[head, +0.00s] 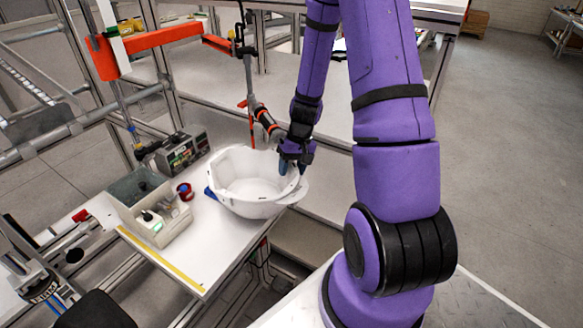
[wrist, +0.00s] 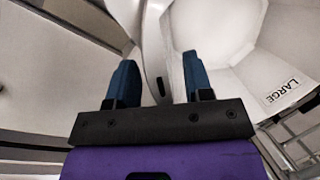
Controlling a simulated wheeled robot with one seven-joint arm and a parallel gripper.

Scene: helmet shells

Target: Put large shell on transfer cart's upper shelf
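The large shell (head: 243,204), a white hollow helmet shell, sits open side up on the white workbench. My gripper (head: 293,167) points down at the shell's right rim. In the wrist view my gripper (wrist: 158,63) has its two blue fingers apart, with the shell's rim wall (wrist: 153,40) between them. Gaps seem to show beside the wall, and the right finger is over the shell's inside. A "LARGE" label (wrist: 283,90) shows on the inner surface. I cannot make out the transfer cart or its upper shelf.
On the workbench (head: 195,262), a grey parts bin (head: 165,232), a red-and-blue round item (head: 185,191) and a dark control box (head: 183,152) stand left of the shell. A hanging tool (head: 262,115) is close behind my gripper. Open floor lies at the right.

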